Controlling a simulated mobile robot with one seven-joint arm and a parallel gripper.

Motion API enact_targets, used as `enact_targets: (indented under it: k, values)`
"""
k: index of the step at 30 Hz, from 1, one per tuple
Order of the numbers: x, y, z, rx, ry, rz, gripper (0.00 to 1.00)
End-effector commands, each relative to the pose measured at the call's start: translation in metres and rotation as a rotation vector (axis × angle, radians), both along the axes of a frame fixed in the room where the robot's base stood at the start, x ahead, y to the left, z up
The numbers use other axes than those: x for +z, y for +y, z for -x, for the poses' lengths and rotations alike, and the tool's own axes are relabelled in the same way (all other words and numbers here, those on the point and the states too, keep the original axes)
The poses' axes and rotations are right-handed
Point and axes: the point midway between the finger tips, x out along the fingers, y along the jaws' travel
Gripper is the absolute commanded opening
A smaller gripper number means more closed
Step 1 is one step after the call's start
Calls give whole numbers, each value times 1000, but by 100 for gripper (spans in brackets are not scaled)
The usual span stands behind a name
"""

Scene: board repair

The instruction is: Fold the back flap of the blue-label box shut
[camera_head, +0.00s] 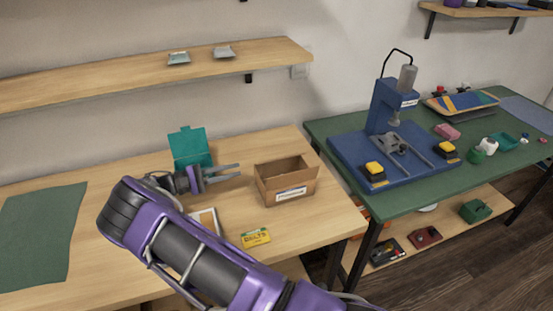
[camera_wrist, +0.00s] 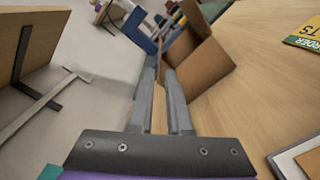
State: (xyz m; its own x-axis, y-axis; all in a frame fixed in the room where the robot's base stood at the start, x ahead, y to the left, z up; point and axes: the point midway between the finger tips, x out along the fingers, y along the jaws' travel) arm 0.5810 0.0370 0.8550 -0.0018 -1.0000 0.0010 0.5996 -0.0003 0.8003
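The cardboard box (camera_head: 281,196) with a white and blue label on its front stands on the wooden table, its top open. In the wrist view the box (camera_wrist: 205,65) is beyond the fingertips, with a raised flap or panel (camera_wrist: 195,17) at its far end. I cannot clearly separate the back flap from the back wall. My gripper (camera_head: 240,170) is to the left of the box, pointing at it, level with its upper part. Its fingers are parted by a narrow gap, also seen in the wrist view (camera_wrist: 160,72). I see nothing gripped.
A teal open box (camera_head: 190,145) stands behind my gripper. A yellow card or packet (camera_head: 256,237) and a white-framed item (camera_head: 207,220) lie in front. A green mat (camera_head: 42,235) is at left. A green bench (camera_head: 400,205) with a blue press (camera_head: 385,105) is at right.

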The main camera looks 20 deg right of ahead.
Motion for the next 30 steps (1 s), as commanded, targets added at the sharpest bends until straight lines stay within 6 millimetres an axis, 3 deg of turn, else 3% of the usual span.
enact_targets:
  k: [12, 18, 24, 30]
  values:
    - [2, -93, 1, -4, 1, 0, 16]
    - [1, -126, 0, -1, -1, -1, 16]
    - [1, -141, 0, 1, -1, -1, 16]
    - [1, -143, 0, 2, -1, -1, 16]
